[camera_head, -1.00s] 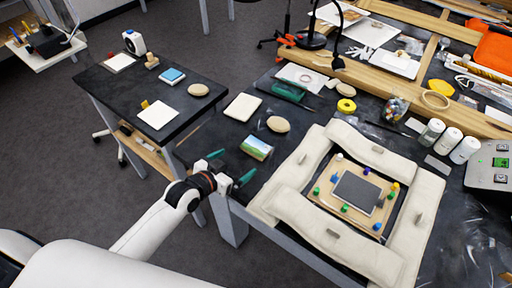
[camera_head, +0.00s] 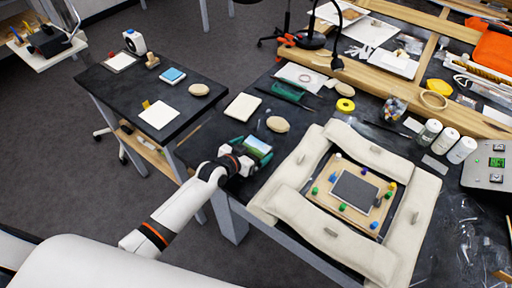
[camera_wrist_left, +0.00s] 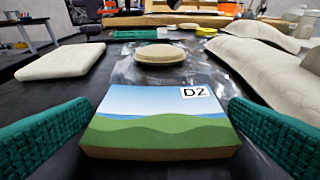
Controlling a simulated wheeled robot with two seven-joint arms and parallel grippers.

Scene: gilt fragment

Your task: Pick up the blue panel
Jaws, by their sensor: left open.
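A small panel with a painted blue sky and green hills (camera_head: 258,146) lies flat near the left edge of the dark workbench. In the left wrist view this panel (camera_wrist_left: 160,118) shows a white D2 label and a brown edge. My left gripper (camera_head: 252,152) is open, its two green fingers to the left and right of the panel. A gap shows on each side in the wrist view, and nothing is held. A blue-topped block (camera_head: 172,75) lies on the side table. My right gripper is out of view.
A cream square pad (camera_head: 242,107) and an oval beige pad (camera_head: 278,125) lie beyond the panel. Cream cushions (camera_head: 300,165) frame a board with a grey plate (camera_head: 354,190) to the right. The side table (camera_head: 118,85) stands left across a gap.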

